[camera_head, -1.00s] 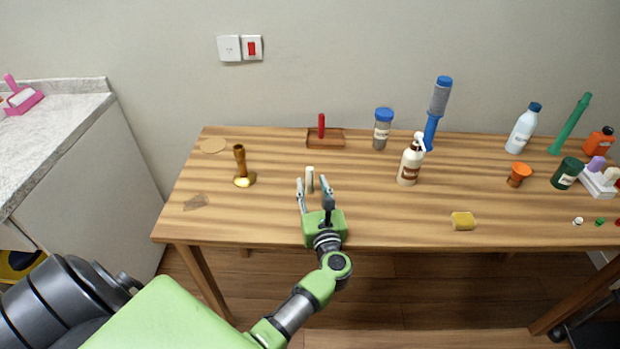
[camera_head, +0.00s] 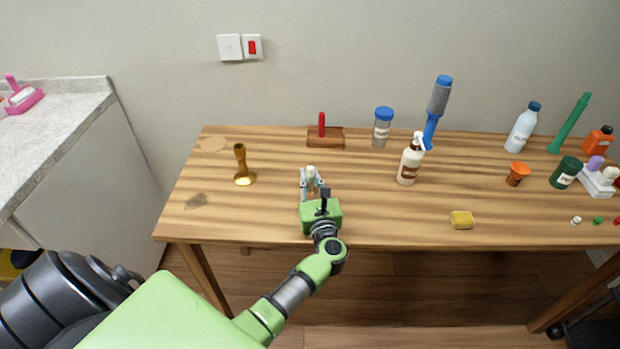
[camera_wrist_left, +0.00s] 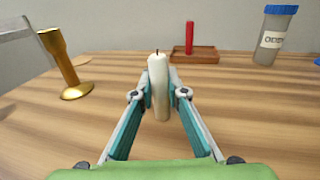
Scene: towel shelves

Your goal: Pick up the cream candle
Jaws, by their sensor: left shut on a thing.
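The cream candle (camera_wrist_left: 159,85) stands upright on the table in the left wrist view, with a dark wick at its top. My left gripper (camera_wrist_left: 160,97) is shut on it, one finger on each side. In the head view the left gripper (camera_head: 312,184) is at the middle left of the table, and only the top of the candle (camera_head: 310,170) shows clearly between the fingers. I cannot tell whether the candle's base touches the table. The right gripper is not in view.
A brass candlestick (camera_head: 241,166) stands left of the gripper. A red candle (camera_head: 321,124) stands in a wooden tray (camera_head: 337,138) behind. A pump bottle (camera_head: 409,165) and a yellow sponge (camera_head: 461,220) are to the right. The wooden table (camera_head: 260,215) is clear around the gripper.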

